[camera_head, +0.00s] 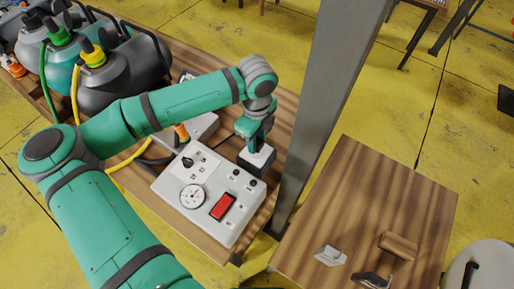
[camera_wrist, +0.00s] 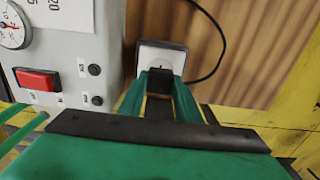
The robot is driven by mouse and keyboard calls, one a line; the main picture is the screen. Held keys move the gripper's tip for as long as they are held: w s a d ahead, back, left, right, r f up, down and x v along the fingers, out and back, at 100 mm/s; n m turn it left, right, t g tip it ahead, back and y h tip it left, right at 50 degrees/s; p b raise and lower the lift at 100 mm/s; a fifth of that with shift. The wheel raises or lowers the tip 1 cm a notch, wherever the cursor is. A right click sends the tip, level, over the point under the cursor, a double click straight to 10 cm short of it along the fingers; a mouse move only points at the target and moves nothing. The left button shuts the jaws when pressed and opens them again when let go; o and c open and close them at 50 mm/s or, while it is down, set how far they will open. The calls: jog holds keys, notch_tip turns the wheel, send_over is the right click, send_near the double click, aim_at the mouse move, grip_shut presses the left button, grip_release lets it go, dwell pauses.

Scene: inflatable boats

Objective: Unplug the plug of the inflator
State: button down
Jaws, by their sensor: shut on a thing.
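The inflator is a light grey box (camera_head: 180,210) with a round gauge, black knobs and a red switch; its side also shows in the wrist view (camera_wrist: 70,50). Just right of it is a small socket box (camera_head: 256,158) with a pale top and dark sides, also in the wrist view (camera_wrist: 178,58). My gripper (camera_head: 257,143) points down over the socket. In the wrist view its green fingers (camera_wrist: 160,82) are shut on the black plug (camera_wrist: 159,75), which is at the socket face. The fingers partly hide the plug, and I cannot tell how deeply it sits.
A thin black cable (camera_wrist: 222,50) curves around the socket on the wooden table (camera_head: 290,105). A grey metal post (camera_head: 325,95) stands close to the right. Several canisters (camera_head: 120,80) with hoses are at the upper left. A second wooden table (camera_head: 380,200) is at right.

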jog(key=shift+r, duration=1.5)
